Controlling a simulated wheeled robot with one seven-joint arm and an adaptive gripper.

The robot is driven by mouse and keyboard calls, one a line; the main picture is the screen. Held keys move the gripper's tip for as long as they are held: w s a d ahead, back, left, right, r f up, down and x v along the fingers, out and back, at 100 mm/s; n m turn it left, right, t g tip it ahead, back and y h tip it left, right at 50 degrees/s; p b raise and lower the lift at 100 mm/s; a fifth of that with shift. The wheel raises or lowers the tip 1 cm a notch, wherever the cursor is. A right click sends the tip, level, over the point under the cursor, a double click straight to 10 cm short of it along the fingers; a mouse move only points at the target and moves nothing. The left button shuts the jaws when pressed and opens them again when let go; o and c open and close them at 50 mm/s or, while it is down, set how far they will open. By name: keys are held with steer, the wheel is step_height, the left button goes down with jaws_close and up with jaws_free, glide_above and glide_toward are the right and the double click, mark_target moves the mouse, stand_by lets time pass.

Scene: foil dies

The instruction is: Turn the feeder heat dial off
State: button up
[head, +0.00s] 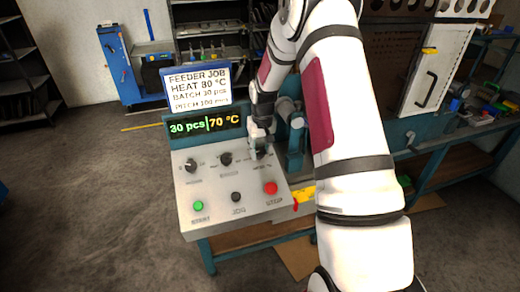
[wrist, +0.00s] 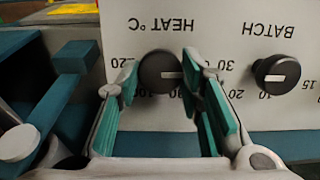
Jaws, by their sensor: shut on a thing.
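The heat dial (wrist: 160,72) is a round dark knob under the upside-down label "HEAT °C" in the wrist view. Its pale pointer line points right in that view. My gripper (wrist: 163,75) has its two teal-padded fingers on either side of the dial, shut on it. In the head view my gripper (head: 259,140) is at the right end of the dial row and mostly hides the heat dial. The panel display (head: 205,125) reads "30 pcs" in green and "70 °C" in yellow.
The batch dial (wrist: 276,75) sits close beside my gripper. The control panel (head: 215,205) also has a left dial (head: 190,165), a green button (head: 198,206), a black button (head: 236,197) and a red stop button (head: 270,188). A sign (head: 198,87) lists heat 80 °C.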

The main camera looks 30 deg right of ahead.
steer(key=o, duration=1.2)
steer(key=shift+c, duration=0.2)
steer(key=shift+r, duration=0.1)
step_height(320, 180, up, 12)
steer(key=s, duration=0.1)
steer(key=shift+s+a, duration=0.35)
